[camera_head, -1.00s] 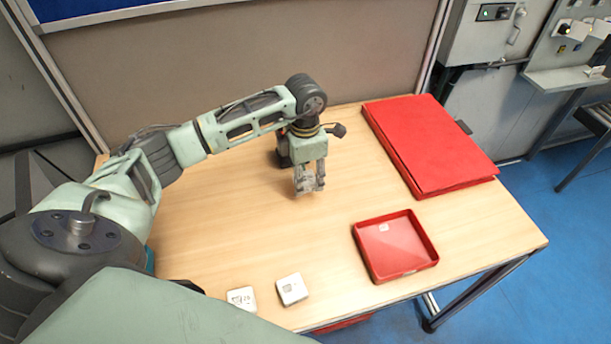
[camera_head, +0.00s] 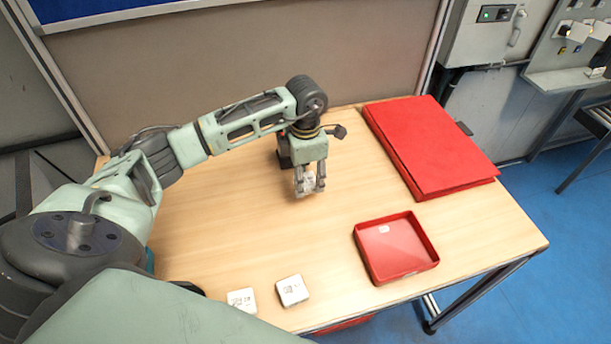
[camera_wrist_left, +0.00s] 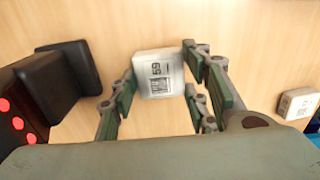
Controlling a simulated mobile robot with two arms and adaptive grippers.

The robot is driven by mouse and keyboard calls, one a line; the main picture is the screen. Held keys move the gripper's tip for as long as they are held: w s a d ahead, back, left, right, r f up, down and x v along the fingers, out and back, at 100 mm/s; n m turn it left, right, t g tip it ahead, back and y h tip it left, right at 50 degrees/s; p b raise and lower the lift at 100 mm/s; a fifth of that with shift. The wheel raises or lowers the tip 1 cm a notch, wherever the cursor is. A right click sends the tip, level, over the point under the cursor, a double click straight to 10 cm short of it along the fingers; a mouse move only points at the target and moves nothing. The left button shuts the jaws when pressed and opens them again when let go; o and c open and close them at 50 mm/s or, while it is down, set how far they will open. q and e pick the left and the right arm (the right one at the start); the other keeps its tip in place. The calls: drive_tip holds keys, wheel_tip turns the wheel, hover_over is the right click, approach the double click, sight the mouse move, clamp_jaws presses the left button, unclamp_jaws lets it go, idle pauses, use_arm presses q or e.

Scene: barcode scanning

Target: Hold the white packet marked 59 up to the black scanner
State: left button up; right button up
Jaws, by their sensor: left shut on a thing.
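My left gripper (camera_head: 309,182) is shut on the white packet marked 59 (camera_wrist_left: 158,72), above the middle of the table. In the left wrist view the packet's face shows the number and a printed code, with a finger on each side. The black scanner (camera_head: 284,152) stands at the back of the table, partly hidden by my left wrist in the head view. In the left wrist view the scanner (camera_wrist_left: 68,78) is left of the packet, with a clear gap between them and red lights on its near left part. My right gripper is out of view.
Two other white packets (camera_head: 242,300) (camera_head: 292,290) lie at the front edge. A shallow red tray (camera_head: 428,262) is at the front right, with a small white label inside. A large red box (camera_head: 425,145) lies behind it. The table's middle is mostly clear.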

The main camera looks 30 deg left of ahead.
use_arm(q)
drive_tip(key=shift+s+d+r+n+g, duration=0.25)
drive_tip(key=shift+d+n+g, duration=0.1)
drive_tip(key=shift+n, duration=0.25)
wheel_tip(320, 180, up, 2)
drive_tip(key=s+d+r+n+g+h, duration=0.1)
drive_tip(key=s+d+n+g+h, duration=0.15)
drive_tip(key=n, duration=0.55)
drive_tip(key=shift+t+h, duration=0.25)
drive_tip(key=shift+t, duration=0.05)
drive_tip(key=f+b, duration=0.1)
drive_tip(key=w+a+f+b, duration=0.2)
drive_tip(key=f, duration=0.1)
drive_tip(key=shift+f+b, duration=0.1)
drive_tip(key=shift+b, duration=0.2)
drive_tip(key=shift+w+a+f+b, duration=0.35)
drive_tip(key=shift+a+b, duration=0.1)
drive_tip(key=shift+b, duration=0.05)
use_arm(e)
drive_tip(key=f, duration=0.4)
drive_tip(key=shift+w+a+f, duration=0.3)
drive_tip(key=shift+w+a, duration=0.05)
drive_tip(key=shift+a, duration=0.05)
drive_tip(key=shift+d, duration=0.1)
